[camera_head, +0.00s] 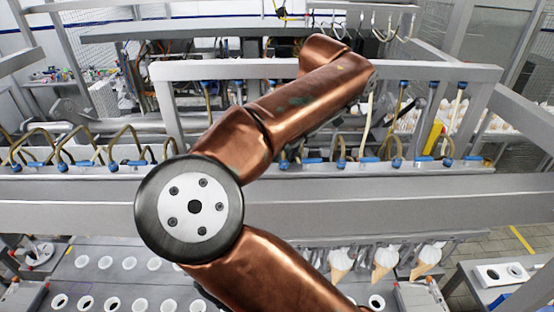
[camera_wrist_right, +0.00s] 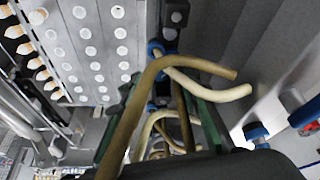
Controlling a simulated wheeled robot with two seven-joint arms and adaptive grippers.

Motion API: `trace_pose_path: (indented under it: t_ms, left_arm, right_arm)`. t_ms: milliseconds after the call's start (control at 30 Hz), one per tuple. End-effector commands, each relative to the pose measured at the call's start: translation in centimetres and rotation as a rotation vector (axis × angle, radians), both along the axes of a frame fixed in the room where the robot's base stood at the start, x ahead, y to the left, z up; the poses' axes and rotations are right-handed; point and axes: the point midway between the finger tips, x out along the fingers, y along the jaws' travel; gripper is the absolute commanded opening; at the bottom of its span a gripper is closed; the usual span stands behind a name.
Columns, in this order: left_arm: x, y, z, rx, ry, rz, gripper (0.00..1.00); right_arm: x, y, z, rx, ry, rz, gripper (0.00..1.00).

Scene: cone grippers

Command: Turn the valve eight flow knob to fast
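In the head view, a row of blue valve fittings (camera_head: 312,162) with tan hoses runs along the grey rail. I see no readable numbers or fast marks, so I cannot tell which is valve eight. My copper arm crosses the middle of this view and hides part of the row. Neither gripper's fingertips show there. In the right wrist view, curved tan hoses (camera_wrist_right: 186,64) and a blue fitting (camera_wrist_right: 155,47) are close to the camera. Another blue fitting (camera_wrist_right: 256,131) is at the right. Dark, green-edged parts lie around the hoses; I cannot make out the finger opening.
A grey beam (camera_head: 400,194) spans the front. Below it hang several filled cones (camera_head: 385,262) at right, and a tray with round holes (camera_head: 110,290) lies at left. A metal frame (camera_head: 430,72) stands behind the valve row. A red part (camera_wrist_right: 304,113) shows at right in the wrist view.

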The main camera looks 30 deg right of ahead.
Motion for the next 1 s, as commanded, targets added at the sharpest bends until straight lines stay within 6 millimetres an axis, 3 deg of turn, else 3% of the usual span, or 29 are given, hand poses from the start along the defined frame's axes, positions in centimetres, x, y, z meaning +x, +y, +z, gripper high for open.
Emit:
trace_pose_path:
  t_ms: [600,1000]
  left_arm:
    - [0.3,-0.3,0.0,-0.003,-0.004,0.000,0.40]
    - [0.3,-0.3,0.0,-0.003,-0.004,0.000,0.40]
  right_arm:
    - [-1.0,-3.9,9.8,0.001,-0.004,0.003,0.30]
    - [-1.1,-4.3,10.9,0.000,-0.001,0.000,0.30]
